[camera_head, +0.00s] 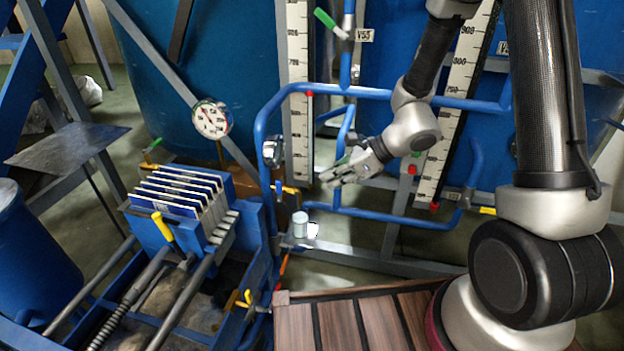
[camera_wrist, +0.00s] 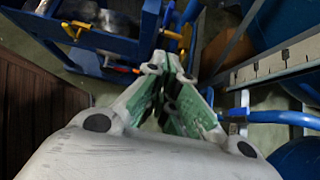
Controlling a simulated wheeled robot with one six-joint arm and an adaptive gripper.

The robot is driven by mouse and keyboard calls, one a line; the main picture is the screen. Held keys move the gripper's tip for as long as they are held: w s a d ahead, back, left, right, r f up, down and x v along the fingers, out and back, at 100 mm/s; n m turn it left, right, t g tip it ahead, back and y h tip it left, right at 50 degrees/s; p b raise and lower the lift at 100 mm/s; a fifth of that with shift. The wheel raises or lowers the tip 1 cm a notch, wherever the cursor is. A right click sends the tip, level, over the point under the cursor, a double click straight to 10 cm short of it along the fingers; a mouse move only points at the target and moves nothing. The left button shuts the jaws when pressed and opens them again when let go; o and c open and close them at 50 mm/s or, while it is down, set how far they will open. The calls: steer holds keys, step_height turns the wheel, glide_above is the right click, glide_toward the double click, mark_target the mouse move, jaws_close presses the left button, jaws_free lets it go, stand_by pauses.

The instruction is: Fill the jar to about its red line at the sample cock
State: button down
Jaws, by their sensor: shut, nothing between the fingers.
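A small pale jar (camera_head: 300,224) stands upright on a grey ledge of the frame, beside the blue pipe. Its red line and its fill level are too small to make out. A yellow handle (camera_head: 291,190) sits on the pipework just above the jar; I cannot tell for certain whether it is the sample cock. My gripper (camera_head: 328,180) is shut and empty, above and right of the jar, clear of it. In the wrist view the green-padded fingers (camera_wrist: 172,62) come together, with a yellow handle (camera_wrist: 175,36) beyond them. I cannot make out the jar there.
A filter press (camera_head: 185,200) with upright plates stands at left. A pressure gauge (camera_head: 211,119), blue pipes (camera_head: 390,93) and graduated scales (camera_head: 298,60) stand behind. A brown slatted top (camera_head: 345,322) lies in front. An orange handle (camera_head: 283,265) hangs below the ledge.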

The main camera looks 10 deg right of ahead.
mark_target(279, 191)
steer(key=w+a+f, duration=0.3)
steer(key=a+f, duration=0.2)
steer(key=a, duration=0.4)
steer(key=shift+w+a+f, duration=0.2)
steer(key=shift+w+f, duration=0.05)
steer(key=shift+w+a+r, duration=0.2)
steer(key=shift+a+r, duration=0.05)
steer(key=shift+a, duration=0.3)
